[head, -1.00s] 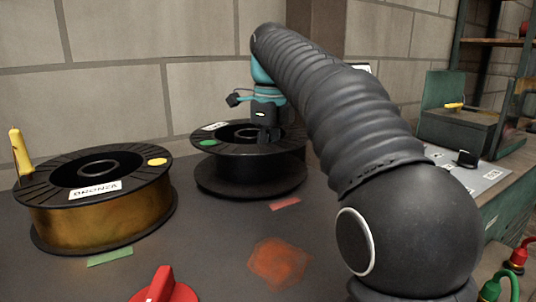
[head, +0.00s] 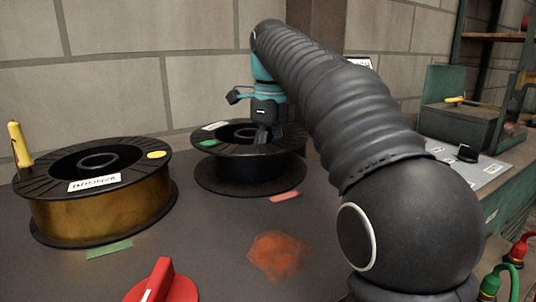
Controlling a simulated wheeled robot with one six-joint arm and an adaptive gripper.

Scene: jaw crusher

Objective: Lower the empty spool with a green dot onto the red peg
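The empty black spool with a green dot (head: 207,143) on its upper flange stands level at the back of the dark bench. A red tape strip (head: 285,197) lies on the bench just in front of it. No red peg shows; the spool's body hides whatever is beneath or inside it. My gripper (head: 262,138) points down over the right part of the spool's upper flange, near its hub. Its fingertips are small and dark against the spool, so I cannot tell whether they grip it.
A bronze-wound spool (head: 105,215) with a yellow dot stands at the left, with a green tape strip (head: 110,249) before it. A yellow handle (head: 19,144) rises behind it. A red knob (head: 162,284) is at the front. The bench centre has an orange stain (head: 279,255).

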